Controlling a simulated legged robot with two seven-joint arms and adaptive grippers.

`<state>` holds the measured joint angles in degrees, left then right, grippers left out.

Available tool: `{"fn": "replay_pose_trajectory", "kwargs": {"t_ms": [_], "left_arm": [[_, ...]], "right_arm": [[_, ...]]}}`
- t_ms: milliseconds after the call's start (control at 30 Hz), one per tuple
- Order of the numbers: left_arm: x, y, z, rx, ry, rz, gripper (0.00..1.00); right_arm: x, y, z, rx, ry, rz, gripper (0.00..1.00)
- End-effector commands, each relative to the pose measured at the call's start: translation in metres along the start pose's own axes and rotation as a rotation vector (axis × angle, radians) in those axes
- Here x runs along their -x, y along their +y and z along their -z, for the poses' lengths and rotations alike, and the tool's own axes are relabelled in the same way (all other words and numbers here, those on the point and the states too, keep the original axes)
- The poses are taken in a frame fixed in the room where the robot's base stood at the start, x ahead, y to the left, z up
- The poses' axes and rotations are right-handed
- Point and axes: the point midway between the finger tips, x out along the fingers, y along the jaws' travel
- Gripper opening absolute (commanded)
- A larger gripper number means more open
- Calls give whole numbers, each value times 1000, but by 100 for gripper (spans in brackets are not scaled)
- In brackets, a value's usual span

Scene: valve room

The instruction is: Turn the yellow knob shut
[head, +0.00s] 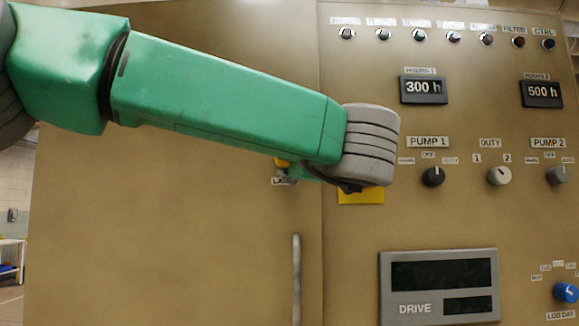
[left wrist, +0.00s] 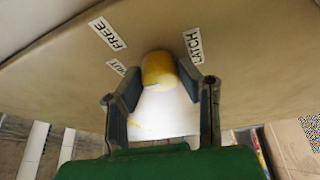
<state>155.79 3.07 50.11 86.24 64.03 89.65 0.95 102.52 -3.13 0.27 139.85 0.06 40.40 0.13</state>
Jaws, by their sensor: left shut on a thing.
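The yellow knob (left wrist: 158,68) sits on the tan cabinet face in the left wrist view, between the two fingers of my left gripper (left wrist: 168,84). The fingers are closed on its sides. Labels FREE (left wrist: 108,33) and LATCH (left wrist: 193,46) stand on either side of it, with a smaller label (left wrist: 117,67) partly readable. In the head view only a bit of the yellow knob (head: 282,163) shows past my green left arm, above a partly hidden label. My arm covers most of the gripper there. My right gripper is in neither view.
A vertical handle (head: 296,280) stands out below the knob. To the right, the panel carries a DRIVE display (head: 439,286), a black PUMP 1 knob (head: 433,176), a white DUTY knob (head: 499,176) and a blue knob (head: 566,292). A yellow plate (head: 361,197) lies below my wrist.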

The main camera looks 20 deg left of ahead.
Motion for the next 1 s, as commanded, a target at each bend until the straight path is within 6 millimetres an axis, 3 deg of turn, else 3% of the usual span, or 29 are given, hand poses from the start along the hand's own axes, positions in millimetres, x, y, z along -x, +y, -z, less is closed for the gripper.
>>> {"fn": "replay_pose_trajectory", "kwargs": {"t_ms": [567,600,667,1000], "left_arm": [[0,-4,-2,28,-1,21,2],[0,-4,-2,28,-1,21,34],[0,-4,-2,28,-1,20,51],[3,-1,0,30,0,15,51]], "right_arm": [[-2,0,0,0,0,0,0],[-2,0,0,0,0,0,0],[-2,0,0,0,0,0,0],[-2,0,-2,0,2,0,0]]}}
